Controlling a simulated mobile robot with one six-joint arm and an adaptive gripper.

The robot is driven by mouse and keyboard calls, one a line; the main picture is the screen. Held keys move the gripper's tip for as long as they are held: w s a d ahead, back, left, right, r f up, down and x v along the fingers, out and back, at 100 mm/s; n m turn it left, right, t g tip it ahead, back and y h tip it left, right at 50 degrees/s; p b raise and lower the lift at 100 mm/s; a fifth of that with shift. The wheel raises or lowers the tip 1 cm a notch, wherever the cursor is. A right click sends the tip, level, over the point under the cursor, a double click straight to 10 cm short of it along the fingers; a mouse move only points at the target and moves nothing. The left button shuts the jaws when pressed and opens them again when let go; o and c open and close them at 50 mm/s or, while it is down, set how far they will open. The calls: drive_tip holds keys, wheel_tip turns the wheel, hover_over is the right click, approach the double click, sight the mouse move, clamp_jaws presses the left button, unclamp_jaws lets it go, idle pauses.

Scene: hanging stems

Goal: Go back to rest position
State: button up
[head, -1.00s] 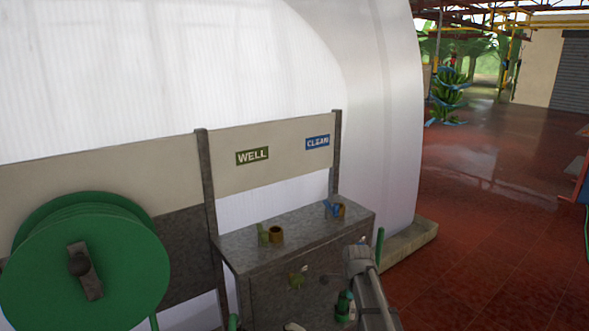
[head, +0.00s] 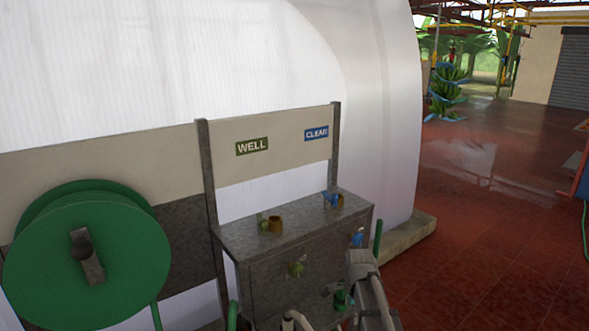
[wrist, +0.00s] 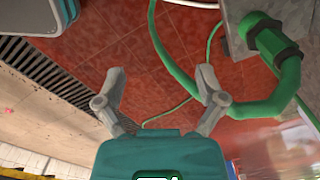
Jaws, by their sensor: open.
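My gripper (wrist: 161,88) shows in the wrist view with its two grey fingers spread wide apart. Nothing is between the fingers; red tiled floor and a thin green hose lie beyond them. In the head view my arm rises at the lower right, in front of the grey metal cabinet (head: 300,232); the fingers cannot be made out there.
A green hose (wrist: 262,106) with a thick fitting is close right of my gripper in the wrist view. A floor grate (wrist: 50,75) lies left. A green reel (head: 120,250) stands left of the cabinet, which has green and blue valves. Open floor (head: 480,220) extends right.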

drive_tip(key=s+f+n+b, duration=0.8)
drive_tip(key=s+n, duration=0.5)
drive_tip(key=n, duration=0.3)
wheel_tip(320, 180, up, 26)
drive_tip(key=p, duration=2.6)
drive_tip(key=shift+f, duration=0.1)
